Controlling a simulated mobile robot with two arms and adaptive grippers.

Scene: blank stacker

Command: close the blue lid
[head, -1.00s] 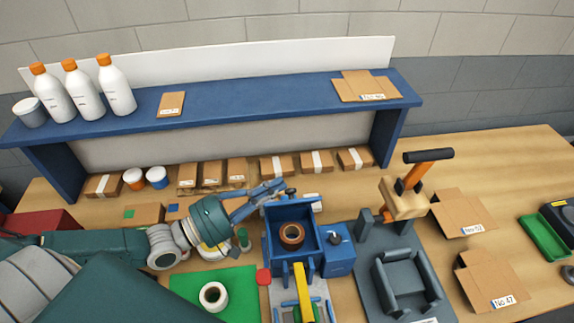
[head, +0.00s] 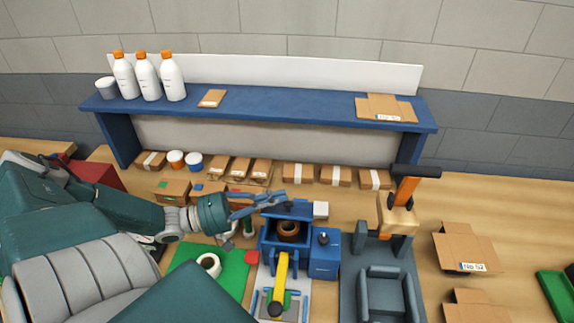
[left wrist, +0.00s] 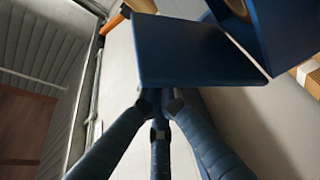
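The blue lid (head: 288,210) is raised at the back of a small open blue box (head: 268,240) in the head view. A brown tape roll (head: 289,230) sits inside the box. In the left wrist view the lid (left wrist: 195,50) is a large flat blue plate. My left gripper (head: 284,204) is at the lid's upper edge from the left. Its dark blue fingers (left wrist: 160,102) come together right at the lid's edge and look shut, with nothing clearly between them. Whether they touch the lid is hard to tell. My right gripper is not in view.
A blue unit (head: 325,255) stands right of the box, and a yellow-handled tool (head: 281,280) in front. A green mat (head: 230,265) with a white roll (head: 209,264) lies left. Behind are cartons (head: 336,175) under a blue shelf (head: 300,110).

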